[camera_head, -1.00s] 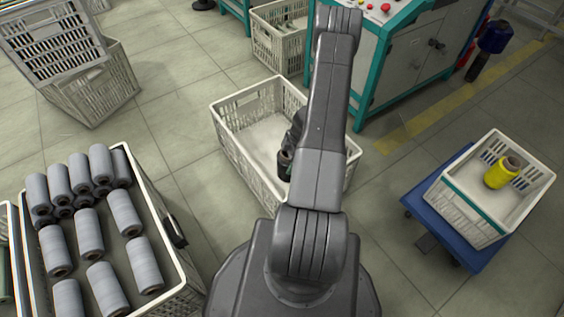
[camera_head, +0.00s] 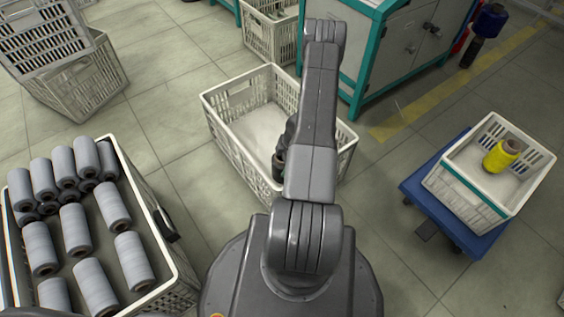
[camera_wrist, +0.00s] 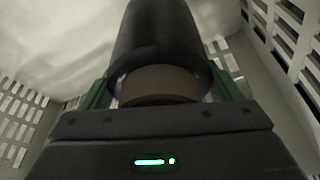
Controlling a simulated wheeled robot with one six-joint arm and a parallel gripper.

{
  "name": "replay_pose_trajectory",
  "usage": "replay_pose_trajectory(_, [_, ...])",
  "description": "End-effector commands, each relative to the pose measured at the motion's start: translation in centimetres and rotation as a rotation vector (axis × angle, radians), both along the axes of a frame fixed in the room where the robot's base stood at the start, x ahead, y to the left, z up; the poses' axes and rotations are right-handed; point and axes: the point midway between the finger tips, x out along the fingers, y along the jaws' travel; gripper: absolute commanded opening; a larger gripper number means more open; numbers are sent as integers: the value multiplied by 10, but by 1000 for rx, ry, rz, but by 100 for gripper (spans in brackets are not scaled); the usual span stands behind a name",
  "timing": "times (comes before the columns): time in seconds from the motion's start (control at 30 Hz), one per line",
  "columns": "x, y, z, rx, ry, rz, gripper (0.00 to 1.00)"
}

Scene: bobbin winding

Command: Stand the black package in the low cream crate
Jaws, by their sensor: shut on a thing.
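The low cream crate (camera_head: 229,143) stands on the floor in the middle of the head view, with slatted walls and a bare pale bottom. The black package (camera_wrist: 160,35) is a dark cylinder with a brown core end facing the wrist camera. My gripper (camera_wrist: 162,88) is shut on it, a green finger on each side. In the head view the package (camera_head: 279,164) shows as a small dark piece beside my arm, over the crate's inside. The crate's walls rise on both sides in the wrist view. My arm hides part of the crate. I cannot tell whether the package touches the bottom.
A crate of grey packages (camera_head: 165,262) stands at left front. A crate with a yellow package (camera_head: 502,155) sits on a blue dolly (camera_head: 420,190) at right. A teal-framed machine (camera_head: 385,60) stands behind. Stacked crates (camera_head: 75,85) are at back left.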

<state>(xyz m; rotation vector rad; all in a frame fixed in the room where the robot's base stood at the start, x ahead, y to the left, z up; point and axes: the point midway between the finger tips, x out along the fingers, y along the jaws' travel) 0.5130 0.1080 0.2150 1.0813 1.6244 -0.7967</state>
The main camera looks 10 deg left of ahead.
Motion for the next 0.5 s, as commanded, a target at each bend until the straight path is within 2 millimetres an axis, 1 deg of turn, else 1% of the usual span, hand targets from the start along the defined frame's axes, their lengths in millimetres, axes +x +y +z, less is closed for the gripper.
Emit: replay_pose_trajectory(0.5, [0, 0, -12, 0, 0, 0, 54])
